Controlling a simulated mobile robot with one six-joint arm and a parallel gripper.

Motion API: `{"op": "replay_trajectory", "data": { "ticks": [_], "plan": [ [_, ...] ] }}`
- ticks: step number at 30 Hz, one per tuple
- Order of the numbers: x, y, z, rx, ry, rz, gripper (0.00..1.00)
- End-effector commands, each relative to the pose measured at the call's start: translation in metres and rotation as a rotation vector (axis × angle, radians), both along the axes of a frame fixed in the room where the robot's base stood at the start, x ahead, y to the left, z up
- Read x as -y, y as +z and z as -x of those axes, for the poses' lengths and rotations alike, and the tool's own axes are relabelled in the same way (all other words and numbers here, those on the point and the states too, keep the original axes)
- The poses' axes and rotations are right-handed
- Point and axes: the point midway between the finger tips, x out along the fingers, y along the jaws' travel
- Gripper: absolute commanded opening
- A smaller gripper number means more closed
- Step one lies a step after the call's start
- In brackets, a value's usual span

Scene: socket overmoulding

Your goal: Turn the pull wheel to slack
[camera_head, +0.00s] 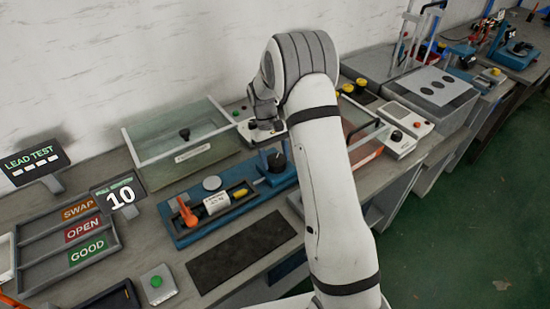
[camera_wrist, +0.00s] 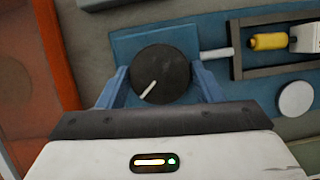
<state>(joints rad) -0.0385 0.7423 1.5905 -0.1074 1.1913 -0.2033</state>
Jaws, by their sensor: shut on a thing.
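The pull wheel (camera_wrist: 165,66) is a round dark knob with a white pointer line, set on a blue plate (camera_wrist: 126,44). The line points to the lower left in the wrist view. My gripper (camera_wrist: 159,76) has its two blue fingers on either side of the wheel, shut on it. In the head view the wheel (camera_head: 277,162) is at the right end of the blue fixture (camera_head: 183,236), with the end of my arm above it. No slack marking can be read by the wheel.
A white rod (camera_wrist: 216,54) runs from the wheel's plate toward a yellow part (camera_wrist: 267,41) in a dark channel. A glass-lidded box (camera_head: 165,163) stands behind the fixture. An orange-edged panel (camera_wrist: 53,55) is left in the wrist view. A dark mat (camera_head: 240,258) lies in front.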

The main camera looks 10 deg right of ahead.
Motion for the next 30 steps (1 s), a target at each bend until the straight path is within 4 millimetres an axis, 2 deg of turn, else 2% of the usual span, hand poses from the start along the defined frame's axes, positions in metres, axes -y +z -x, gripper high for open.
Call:
{"op": "replay_trajectory", "data": {
  "ticks": [18, 30],
  "plan": [
    [-0.0038, -0.0015, 0.0032, -0.003, 0.576, -0.001, 0.37],
    [-0.0043, -0.0012, 0.0046, -0.004, 0.823, -0.001, 0.37]
  ]
}}
